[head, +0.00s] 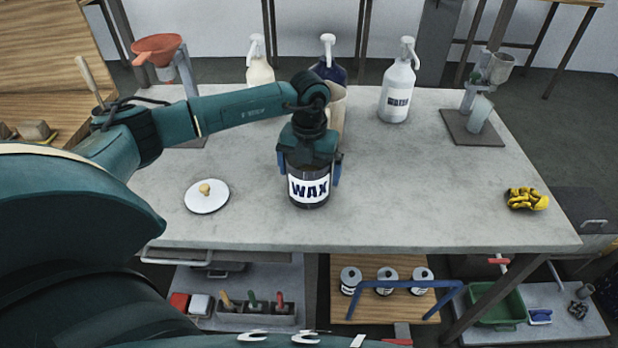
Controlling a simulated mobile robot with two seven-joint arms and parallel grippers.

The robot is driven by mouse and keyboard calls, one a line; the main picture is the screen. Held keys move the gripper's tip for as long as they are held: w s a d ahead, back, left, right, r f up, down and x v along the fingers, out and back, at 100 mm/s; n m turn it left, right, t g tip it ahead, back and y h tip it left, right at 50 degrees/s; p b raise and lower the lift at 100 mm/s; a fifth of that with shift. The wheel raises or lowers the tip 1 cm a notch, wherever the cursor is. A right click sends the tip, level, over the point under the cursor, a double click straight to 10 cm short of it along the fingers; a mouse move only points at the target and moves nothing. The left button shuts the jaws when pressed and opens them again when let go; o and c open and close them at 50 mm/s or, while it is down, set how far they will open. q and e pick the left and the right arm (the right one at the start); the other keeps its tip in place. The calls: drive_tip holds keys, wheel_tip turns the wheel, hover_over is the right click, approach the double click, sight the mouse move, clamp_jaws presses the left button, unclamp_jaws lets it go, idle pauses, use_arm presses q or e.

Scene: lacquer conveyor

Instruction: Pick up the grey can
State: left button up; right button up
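The gripper hides the can's top. I cannot tell whether the can's base touches the table. My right gripper is not in view.
A white plate (206,197) lies left of the can. Pump bottles (396,90) and a beige container (336,110) stand behind. Yellow gloves (526,199) lie at the right. Several small items and lidded cans (387,281) are below the table. The table's right-centre is clear.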

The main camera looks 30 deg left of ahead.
use_arm(q)
drive_tip(key=c, duration=1)
drive_tip(key=shift+w+r, duration=0.1)
drive_tip(key=shift+c, duration=0.8)
drive_tip(key=shift+r, duration=0.1)
